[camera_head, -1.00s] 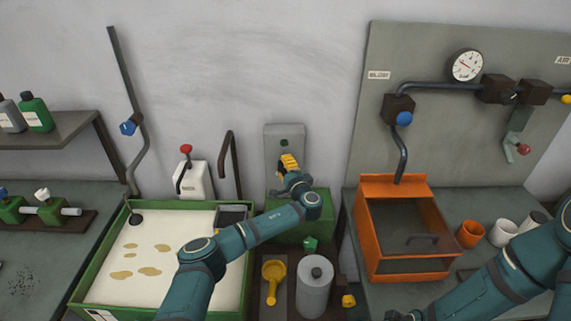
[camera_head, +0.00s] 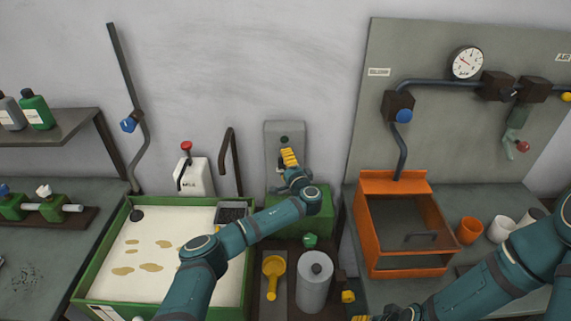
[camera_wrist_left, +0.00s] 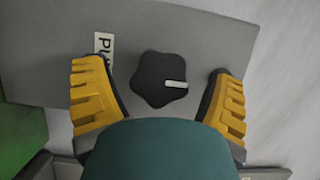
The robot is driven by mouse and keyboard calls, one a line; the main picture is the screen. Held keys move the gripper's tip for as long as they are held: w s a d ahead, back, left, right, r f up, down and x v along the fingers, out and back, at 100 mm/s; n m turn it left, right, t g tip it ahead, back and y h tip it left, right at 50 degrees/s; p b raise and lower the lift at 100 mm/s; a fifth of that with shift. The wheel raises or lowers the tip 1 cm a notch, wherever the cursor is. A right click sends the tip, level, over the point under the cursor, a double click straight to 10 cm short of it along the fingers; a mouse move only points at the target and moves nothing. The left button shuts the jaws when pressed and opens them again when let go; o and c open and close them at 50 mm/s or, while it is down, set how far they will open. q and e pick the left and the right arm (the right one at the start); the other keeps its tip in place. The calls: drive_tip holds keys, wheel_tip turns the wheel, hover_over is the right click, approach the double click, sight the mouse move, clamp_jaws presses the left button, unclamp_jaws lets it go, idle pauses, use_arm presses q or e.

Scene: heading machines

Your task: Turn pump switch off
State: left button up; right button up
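The pump switch (camera_wrist_left: 160,80) is a dark, lobed knob with a pale pointer mark, on a grey panel (camera_wrist_left: 45,35). A partly hidden label lies beside it in the left wrist view. In the head view the grey panel (camera_head: 273,130) stands upright against the wall behind a green box. My left gripper (camera_head: 289,158) is in front of the panel. In the left wrist view its yellow fingers (camera_wrist_left: 160,100) are spread on either side of the knob, with gaps to both. My right arm is at the lower right; its gripper (camera_head: 378,318) is mostly cut off by the bottom edge.
A green-rimmed tray (camera_head: 98,250) of pale liquid lies left of the panel. An orange box (camera_head: 395,180) stands to the right. A yellow scoop (camera_head: 273,265) and a grey cylinder (camera_head: 315,285) are below my left forearm.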

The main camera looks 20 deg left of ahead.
use_arm(q)
drive_tip(key=v, duration=1.2)
idle(0.3)
